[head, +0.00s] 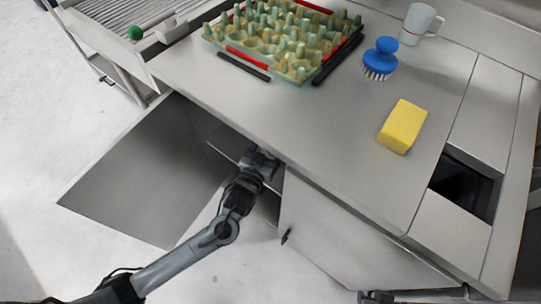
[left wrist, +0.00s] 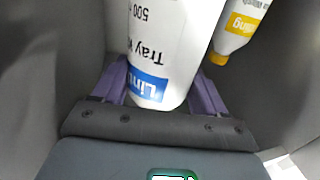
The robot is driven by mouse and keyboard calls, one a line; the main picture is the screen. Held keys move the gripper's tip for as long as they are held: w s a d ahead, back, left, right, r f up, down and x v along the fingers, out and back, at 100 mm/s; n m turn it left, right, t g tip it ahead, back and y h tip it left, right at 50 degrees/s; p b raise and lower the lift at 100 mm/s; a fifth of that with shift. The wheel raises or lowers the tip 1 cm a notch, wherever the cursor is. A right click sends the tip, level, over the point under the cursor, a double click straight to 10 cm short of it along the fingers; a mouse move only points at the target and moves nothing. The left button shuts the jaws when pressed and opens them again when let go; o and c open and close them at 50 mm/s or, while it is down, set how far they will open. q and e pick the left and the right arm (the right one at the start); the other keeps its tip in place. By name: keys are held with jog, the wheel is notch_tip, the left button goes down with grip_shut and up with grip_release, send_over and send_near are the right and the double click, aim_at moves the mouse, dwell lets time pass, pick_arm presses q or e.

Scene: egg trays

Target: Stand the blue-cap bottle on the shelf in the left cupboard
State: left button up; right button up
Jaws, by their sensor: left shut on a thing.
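In the left wrist view my left gripper (left wrist: 160,95) has its purple fingers on either side of a white bottle (left wrist: 157,45) with a blue label band, shut on it. The bottle's label is upside down in this picture, and its cap and far end do not show. In the head view my left arm reaches through the open front of the left cupboard (head: 215,130). The end of my left gripper and the bottle are hidden there under the worktop. The shelf is not clearly visible. My right gripper is not in view.
A second bottle (left wrist: 242,22) with a yellow label and cap is close right of the held one. Grey walls enclose both sides. The cupboard door (head: 140,175) stands open to the left. On the worktop (head: 330,150) are an egg tray (head: 290,68), brush (head: 380,55), sponge (head: 402,126) and mug (head: 417,25).

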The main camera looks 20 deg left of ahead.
pick_arm(q)
jog(key=shift+f+b, duration=1.4)
jog(key=shift+f, duration=1)
jog(key=o, duration=1.4)
jog(key=shift+f, duration=0.2)
jog(key=shift+o, duration=0.2)
